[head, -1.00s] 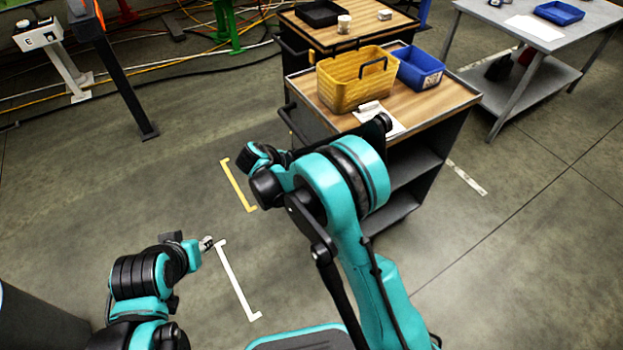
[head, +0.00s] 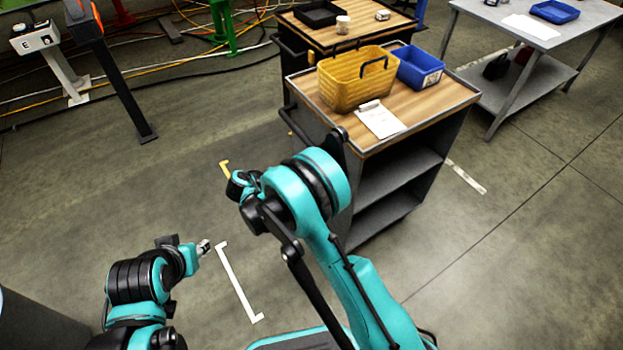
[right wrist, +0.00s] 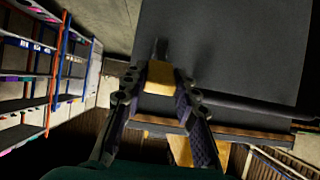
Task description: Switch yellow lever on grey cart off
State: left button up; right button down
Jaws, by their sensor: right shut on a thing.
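The grey cart (head: 441,107) has a wooden top and stands in the upper middle of the head view. In the right wrist view its dark side panel (right wrist: 235,50) fills the upper right. The yellow lever (right wrist: 160,74) shows between my right fingertips in that view, against the cart's panel. My right gripper (right wrist: 160,88) is shut on it, one finger on each side. In the head view my right arm hides this gripper and the lever. My left gripper (head: 204,247) is low on the left, away from the cart, and too small to read.
On the cart are a yellow basket (head: 345,86), a blue bin (head: 420,67) and a clipboard (head: 380,121). A second cart (head: 370,27) stands behind, and a grey table (head: 495,18) at the upper right.

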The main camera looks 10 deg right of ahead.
jog(key=c, duration=1.2)
grip_release()
jog(key=shift+f, duration=0.1)
jog(key=shift+o, duration=0.2)
jog(key=v, duration=1.2)
